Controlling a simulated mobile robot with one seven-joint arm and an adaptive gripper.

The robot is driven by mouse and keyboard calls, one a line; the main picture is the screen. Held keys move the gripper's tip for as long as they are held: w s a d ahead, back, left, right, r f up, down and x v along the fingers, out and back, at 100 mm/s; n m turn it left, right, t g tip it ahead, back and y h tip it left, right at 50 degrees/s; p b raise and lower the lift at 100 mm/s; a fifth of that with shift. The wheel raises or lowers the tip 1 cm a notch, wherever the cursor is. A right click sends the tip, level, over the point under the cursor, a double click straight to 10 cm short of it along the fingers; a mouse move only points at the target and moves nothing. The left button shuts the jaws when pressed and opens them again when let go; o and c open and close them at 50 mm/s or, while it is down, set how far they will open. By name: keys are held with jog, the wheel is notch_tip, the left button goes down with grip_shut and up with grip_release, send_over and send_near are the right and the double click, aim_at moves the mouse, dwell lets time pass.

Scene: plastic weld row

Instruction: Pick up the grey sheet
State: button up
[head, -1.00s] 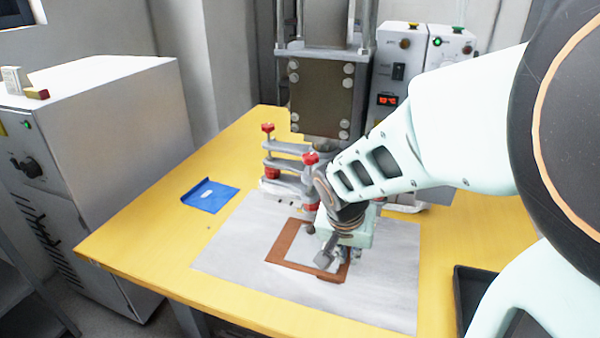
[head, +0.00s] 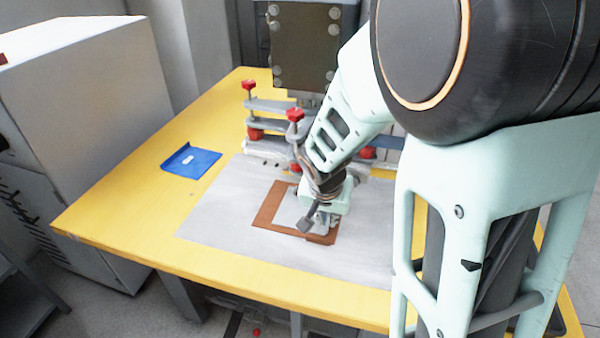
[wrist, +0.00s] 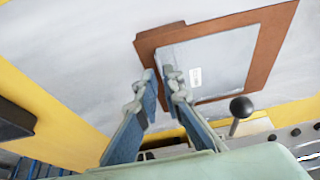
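The grey sheet (wrist: 208,62) is a thin pale sheet with a small white label. It lies inside a flat brown frame (wrist: 268,40) on the large light grey mat. In the head view part of the sheet (head: 288,209) shows inside the frame (head: 264,215), and my gripper hides the rest. My gripper (wrist: 160,73) points down at the near edge of the sheet, where a raised strip seems to stand. Its fingertips are close together, with a narrow gap between them. I see no clear contact with the sheet.
A blue sheet (head: 191,161) lies on the yellow table (head: 120,205), left of the grey mat (head: 215,215). The press with red-knobbed clamps (head: 295,115) stands right behind the mat. A dark-knobbed lever (wrist: 241,107) is close to my gripper. The table's front left is clear.

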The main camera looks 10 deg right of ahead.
aim_at(328, 225)
jog(key=x, duration=0.3)
jog(key=shift+w+f, duration=0.1)
jog(key=shift+w, duration=0.05)
grip_shut()
